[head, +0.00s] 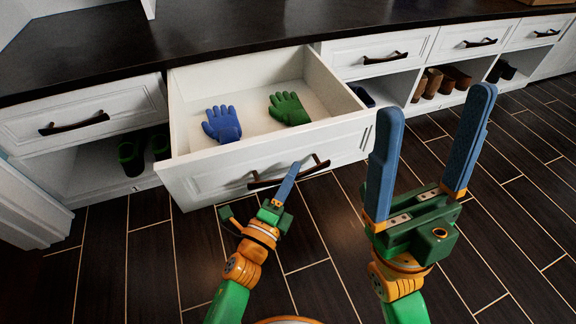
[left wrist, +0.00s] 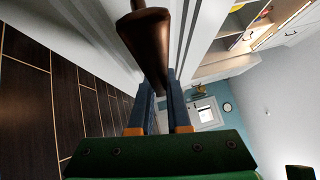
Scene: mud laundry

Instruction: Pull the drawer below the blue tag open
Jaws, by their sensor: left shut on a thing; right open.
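A white drawer (head: 205,180) stands pulled out from the cabinet under the dark counter, with a blue glove (head: 222,124) and a green glove (head: 289,108) lying inside. Its dark bronze handle (head: 262,183) is on the front panel. My left gripper (head: 287,180) is shut on the handle near its middle. In the left wrist view the handle (left wrist: 145,45) runs up from between the fingers of my left gripper (left wrist: 160,105). My right gripper (head: 430,150) is open and empty, right of the drawer front. I see no blue tag in either view.
Closed drawers with dark handles flank it, at the left (head: 85,120) and right (head: 375,52). Dark green boots (head: 132,155) and brown shoes (head: 432,84) sit in open cubbies below. The dark tiled floor (head: 500,220) is clear at the right.

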